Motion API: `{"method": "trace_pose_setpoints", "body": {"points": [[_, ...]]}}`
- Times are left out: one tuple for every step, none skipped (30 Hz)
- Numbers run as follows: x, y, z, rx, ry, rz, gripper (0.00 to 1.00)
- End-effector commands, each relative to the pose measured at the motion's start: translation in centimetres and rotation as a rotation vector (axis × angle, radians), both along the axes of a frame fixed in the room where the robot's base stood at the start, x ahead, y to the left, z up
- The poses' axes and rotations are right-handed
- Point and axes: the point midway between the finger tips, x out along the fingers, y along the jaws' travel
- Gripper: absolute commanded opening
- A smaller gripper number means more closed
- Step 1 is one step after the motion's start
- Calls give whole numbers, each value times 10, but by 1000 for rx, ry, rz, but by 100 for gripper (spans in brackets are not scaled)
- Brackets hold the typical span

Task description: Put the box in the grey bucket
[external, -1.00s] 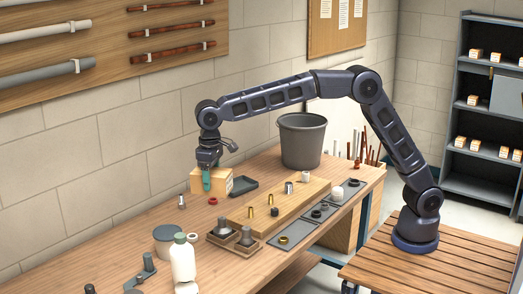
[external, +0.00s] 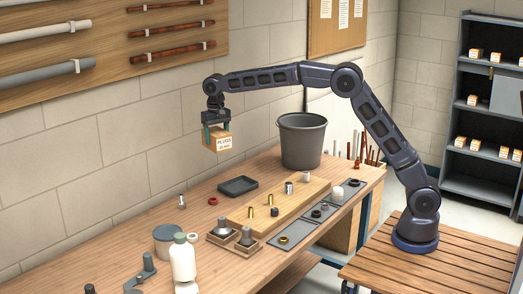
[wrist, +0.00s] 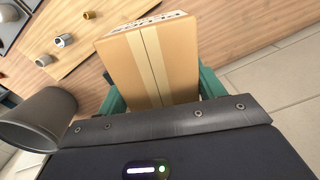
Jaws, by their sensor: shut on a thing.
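The box (external: 217,139) is tan cardboard with a white label that reads PLUGS. My gripper (external: 216,130) is shut on it, with a teal finger on each side, and holds it in the air above the back of the bench. In the wrist view the taped top of the box (wrist: 150,65) fills the middle, between the fingers. The grey bucket (external: 302,140) stands upright on the bench, to the right of the box and apart from it. Its rim and outer wall also show at the left of the wrist view (wrist: 38,122). The bucket's floor is hidden.
A black tray (external: 238,186) lies on the bench below and right of the box. A wooden board (external: 265,209) with small fittings lies in front of the bucket. A white bottle (external: 183,260) and a grey tub (external: 168,240) stand at the near left. The wall is close behind.

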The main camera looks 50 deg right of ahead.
Motion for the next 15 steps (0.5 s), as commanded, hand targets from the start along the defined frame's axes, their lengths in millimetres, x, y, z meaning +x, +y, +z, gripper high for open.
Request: {"method": "trace_pose_setpoints", "body": {"points": [[11, -23, 0, 0, 0, -43, 37], [16, -36, 0, 0, 0, -67, 37], [23, -51, 0, 0, 0, -99, 37], [28, -64, 0, 0, 1, -124, 37], [33, -76, 0, -1, 1, -147, 37], [39, -93, 0, -1, 1, -179, 37], [43, -105, 0, -1, 1, -203, 37], [47, -119, 0, -1, 1, -228, 37], [52, -135, 0, -1, 1, -259, 37], [55, -148, 0, -1, 1, -283, 37], [59, -160, 0, -1, 1, -306, 37], [63, -178, 0, 0, 1, -339, 37], [66, -190, 0, 0, 1, -361, 37], [68, -203, 0, 1, 1, -385, 37], [72, -220, 0, 0, 0, -416, 37]]}}
